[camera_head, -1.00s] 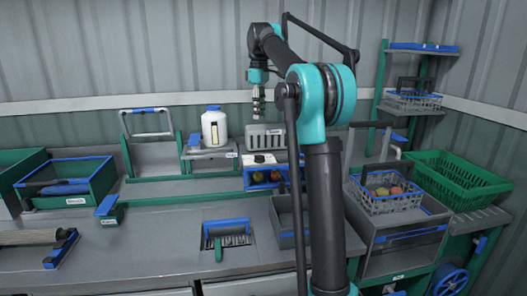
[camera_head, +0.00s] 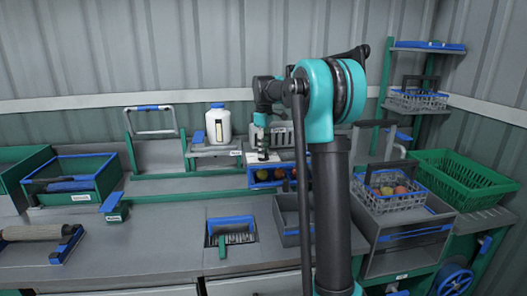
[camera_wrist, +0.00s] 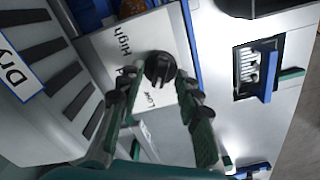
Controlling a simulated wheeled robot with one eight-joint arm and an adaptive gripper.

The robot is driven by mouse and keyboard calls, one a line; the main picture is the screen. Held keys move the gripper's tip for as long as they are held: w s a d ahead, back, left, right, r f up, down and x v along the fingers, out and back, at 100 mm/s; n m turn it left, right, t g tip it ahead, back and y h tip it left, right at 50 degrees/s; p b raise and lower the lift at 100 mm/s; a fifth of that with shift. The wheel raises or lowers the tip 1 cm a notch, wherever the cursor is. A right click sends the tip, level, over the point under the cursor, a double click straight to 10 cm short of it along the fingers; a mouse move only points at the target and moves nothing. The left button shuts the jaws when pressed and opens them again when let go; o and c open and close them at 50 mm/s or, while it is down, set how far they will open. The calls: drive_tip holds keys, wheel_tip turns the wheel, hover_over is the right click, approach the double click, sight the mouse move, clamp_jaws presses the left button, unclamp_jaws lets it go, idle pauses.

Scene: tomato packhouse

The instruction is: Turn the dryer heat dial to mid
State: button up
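The dryer is a grey vented housing (camera_head: 283,138) at the back of the bench, partly behind my arm. In the wrist view its slotted side (camera_wrist: 45,60) carries a label starting "Dry". A white panel (camera_wrist: 105,45) bears the words "High" and "Low"; a marking between them is mostly covered. The black round heat dial (camera_wrist: 160,69) sits on this panel; which mark it points to I cannot tell. My gripper (camera_wrist: 156,82) is open, with a finger on either side of the dial. Contact is not clear. In the head view, my gripper (camera_head: 262,152) is just above the panel.
A blue-edged bin with red and orange produce (camera_head: 268,174) is just in front of the panel. A white bottle (camera_head: 218,125) stands to the left. A wire basket (camera_head: 388,204) and green crate (camera_head: 462,180) are at the right. Open bench (camera_head: 165,235) lies front left.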

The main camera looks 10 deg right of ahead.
drive_tip(key=shift+f, duration=0.3)
drive_tip(key=shift+c, duration=0.4)
clamp_jaws()
drive_tip(key=shift+m, duration=0.4)
drive_tip(key=m, duration=0.4)
drive_tip(key=shift+m, duration=0.4)
drive_tip(key=m, duration=0.6)
